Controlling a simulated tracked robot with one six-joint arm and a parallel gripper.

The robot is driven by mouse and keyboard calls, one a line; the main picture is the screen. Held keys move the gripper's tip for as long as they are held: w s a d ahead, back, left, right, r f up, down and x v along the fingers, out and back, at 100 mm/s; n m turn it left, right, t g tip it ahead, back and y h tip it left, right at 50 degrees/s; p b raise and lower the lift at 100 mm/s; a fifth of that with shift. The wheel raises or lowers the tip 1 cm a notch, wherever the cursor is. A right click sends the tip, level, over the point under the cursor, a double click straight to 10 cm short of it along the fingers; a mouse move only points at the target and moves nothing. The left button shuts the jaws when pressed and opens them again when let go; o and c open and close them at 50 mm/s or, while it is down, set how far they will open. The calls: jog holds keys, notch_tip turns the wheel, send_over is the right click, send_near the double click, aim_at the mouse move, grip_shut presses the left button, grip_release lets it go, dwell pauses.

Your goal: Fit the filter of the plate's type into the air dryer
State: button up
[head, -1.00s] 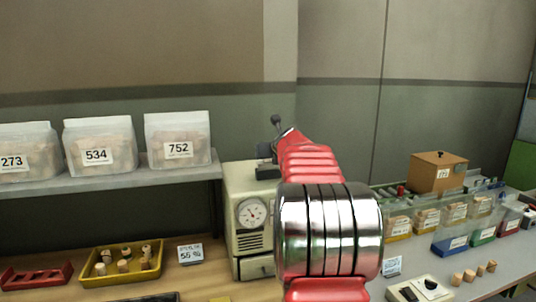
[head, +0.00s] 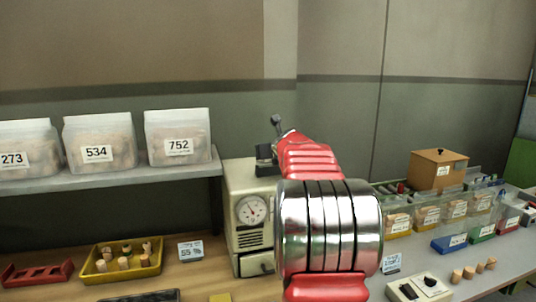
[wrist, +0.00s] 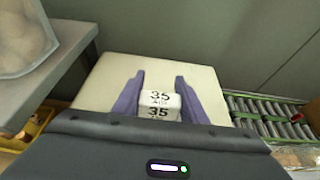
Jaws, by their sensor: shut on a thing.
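The air dryer (head: 249,190) is a cream cabinet with a round gauge (head: 252,210), a slotted grille and a small drawer front (head: 258,264). Its pale top (wrist: 98,92) lies below my gripper in the wrist view. My gripper (wrist: 159,100) has purple fingers, shut on a white filter (wrist: 160,105) marked 35. In the head view my red arm hides most of the dryer's right side. A small plate (head: 191,250) left of the dryer appears to read 55 %. Another plate (head: 391,263) to the right is too small to read.
A shelf (head: 110,176) at left holds bags marked 273, 534 and 752. A yellow tray (head: 122,262) with stoppers and a red rack (head: 37,273) are on the bench. Bins, a brown box (head: 438,169) and loose corks (head: 470,271) are at right. A roller conveyor (wrist: 270,118) is beside the dryer.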

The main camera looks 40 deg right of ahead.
jog(key=shift+f, duration=0.35)
jog(key=o, duration=1.1)
jog(key=v, duration=1.4)
jog(key=shift+f+n, duration=0.1)
jog(key=shift+n, duration=0.2)
dwell(0.6)
